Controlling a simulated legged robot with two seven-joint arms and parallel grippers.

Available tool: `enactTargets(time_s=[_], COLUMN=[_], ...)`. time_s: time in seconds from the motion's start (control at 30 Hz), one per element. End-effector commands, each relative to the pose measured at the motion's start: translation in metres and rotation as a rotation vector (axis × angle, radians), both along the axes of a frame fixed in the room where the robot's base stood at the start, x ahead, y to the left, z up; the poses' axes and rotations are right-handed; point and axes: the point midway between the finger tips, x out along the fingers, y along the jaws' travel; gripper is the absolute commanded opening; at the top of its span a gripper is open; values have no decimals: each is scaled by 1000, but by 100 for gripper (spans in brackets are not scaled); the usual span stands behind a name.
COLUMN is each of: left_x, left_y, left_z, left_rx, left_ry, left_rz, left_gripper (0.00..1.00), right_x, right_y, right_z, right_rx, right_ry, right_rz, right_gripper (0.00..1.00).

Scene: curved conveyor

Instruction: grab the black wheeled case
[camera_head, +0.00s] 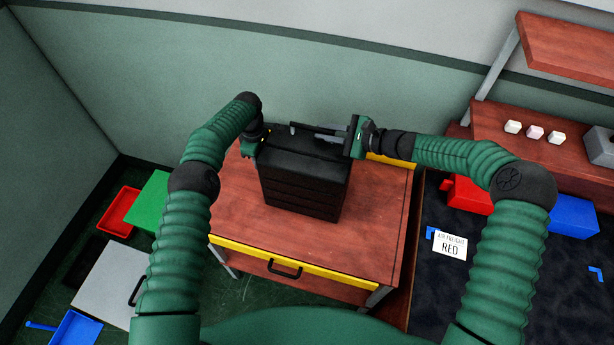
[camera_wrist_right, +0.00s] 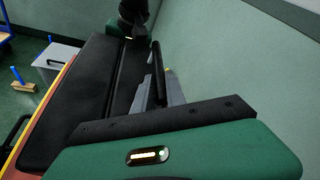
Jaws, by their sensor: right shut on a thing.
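The black case (camera_head: 305,178) stands upright on the wooden table. Its ribbed front faces me, and no wheels show. A dark handle bar (camera_head: 303,128) runs along the back of its top; it also shows in the right wrist view (camera_wrist_right: 157,72). My right gripper (camera_head: 335,132) is at the top right of the case, pointing left, shut on the handle at its right end. The exact contact is hard to see. My left gripper (camera_head: 256,140) is at the case's top left corner; its fingers are hidden, and it shows far off in the right wrist view (camera_wrist_right: 133,25).
The table (camera_head: 376,205) has a yellow-edged drawer (camera_head: 290,268) and bare wood right of the case. A green wall is close behind. At right is a dark surface with red (camera_head: 466,196) and blue (camera_head: 575,216) bins. Several bins lie on the floor at left.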

Motion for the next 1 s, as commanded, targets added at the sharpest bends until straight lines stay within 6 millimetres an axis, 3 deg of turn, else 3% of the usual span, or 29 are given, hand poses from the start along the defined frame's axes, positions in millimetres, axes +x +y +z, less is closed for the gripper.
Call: enactTargets(time_s=[0.77,1.0], left_x=[1,1], left_y=[0,0], left_z=[0,11], left_rx=[0,-1], left_ry=[-2,-4], left_rz=[2,2], left_gripper=[0,0], right_x=[-1,-1], right_y=[0,1], right_z=[0,10], right_rx=[-2,0], right_ry=[-3,-3], right_rz=[3,4], right_gripper=[0,0])
